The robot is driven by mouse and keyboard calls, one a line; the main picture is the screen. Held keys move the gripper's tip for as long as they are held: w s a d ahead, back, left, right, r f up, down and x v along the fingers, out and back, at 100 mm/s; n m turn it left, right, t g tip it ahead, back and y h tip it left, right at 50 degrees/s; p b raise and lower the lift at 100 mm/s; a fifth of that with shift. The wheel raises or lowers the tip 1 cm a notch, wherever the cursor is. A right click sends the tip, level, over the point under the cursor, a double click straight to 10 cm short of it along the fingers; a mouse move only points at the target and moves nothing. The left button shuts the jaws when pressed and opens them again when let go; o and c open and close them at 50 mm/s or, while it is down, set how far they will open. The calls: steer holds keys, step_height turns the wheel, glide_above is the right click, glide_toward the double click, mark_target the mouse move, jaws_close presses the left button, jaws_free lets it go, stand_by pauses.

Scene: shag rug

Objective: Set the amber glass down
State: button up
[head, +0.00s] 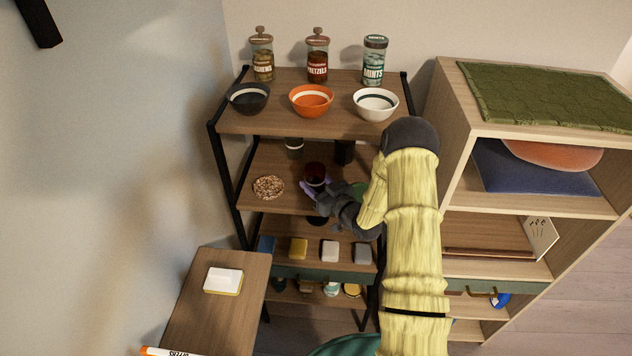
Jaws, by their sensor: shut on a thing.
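A dark reddish-brown glass (315,173), which looks like the amber glass, is upright at the second shelf (246,160) of the black-framed rack. My gripper (316,186) is shut on it, with purple fingertips around its lower part. My yellow-sleeved arm reaches in from the lower right. The gripper hides the glass's base, so I cannot tell whether it touches the shelf.
On the same shelf are a speckled round coaster (268,187) to the left, a jar (294,148) behind and a black container (344,152) at the back right. The top shelf above holds an orange bowl (311,101). Bare shelf shows near the coaster.

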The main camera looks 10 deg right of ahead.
steer(key=shift+f, duration=0.1)
steer(key=o, duration=1.1)
steer(key=b+v, duration=0.3)
steer(key=v, duration=0.9)
steer(key=shift+b, duration=0.4)
steer(key=shift+a, duration=0.1)
